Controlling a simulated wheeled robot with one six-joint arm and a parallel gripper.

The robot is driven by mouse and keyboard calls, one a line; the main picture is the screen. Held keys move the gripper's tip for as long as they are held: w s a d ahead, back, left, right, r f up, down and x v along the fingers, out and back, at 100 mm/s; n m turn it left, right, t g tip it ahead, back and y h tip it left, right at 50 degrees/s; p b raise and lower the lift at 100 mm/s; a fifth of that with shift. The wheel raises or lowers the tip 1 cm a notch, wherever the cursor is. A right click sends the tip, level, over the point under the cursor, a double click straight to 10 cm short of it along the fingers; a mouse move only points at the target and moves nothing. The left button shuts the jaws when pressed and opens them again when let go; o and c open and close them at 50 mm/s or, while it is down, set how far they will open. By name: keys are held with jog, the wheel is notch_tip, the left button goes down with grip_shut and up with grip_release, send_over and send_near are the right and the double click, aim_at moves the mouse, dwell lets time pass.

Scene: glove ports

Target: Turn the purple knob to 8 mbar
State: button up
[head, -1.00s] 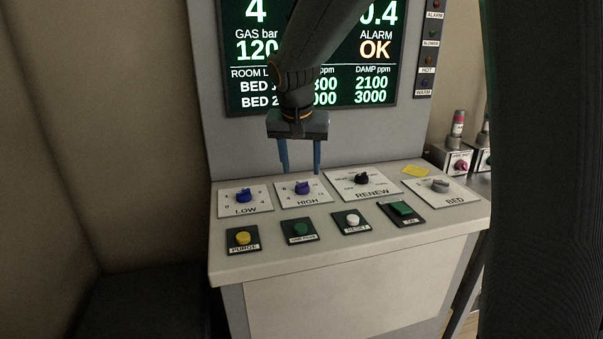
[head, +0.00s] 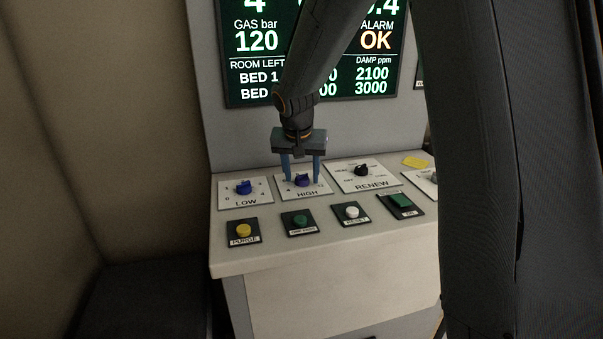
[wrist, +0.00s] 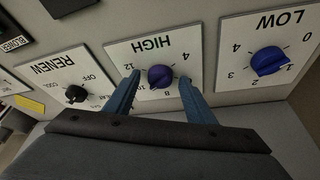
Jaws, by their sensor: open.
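The purple knob (head: 303,178) sits on the white HIGH plate (head: 315,191) on the console. It also shows in the wrist view (wrist: 160,76), where its scale reads upside down, with 4, 8, 10 and 12 legible around it. I cannot read its exact pointer setting. My gripper (head: 302,181) points down over the knob. It is open, with one blue finger on each side of the knob. The wrist view shows a gap between each finger and the knob, so my gripper (wrist: 159,79) does not grip it. Fingertip height above the plate is unclear.
The blue LOW knob (head: 243,187) is left of HIGH, and the black RENEW knob (head: 362,170) is right. A display (head: 257,60) stands behind.

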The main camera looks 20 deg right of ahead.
jog(key=c, duration=1)
jog(key=shift+c, duration=0.2)
jog(key=shift+r+n+p, duration=0.1)
jog(key=shift+n+p, duration=0.2)
jog(key=shift+p, duration=0.15)
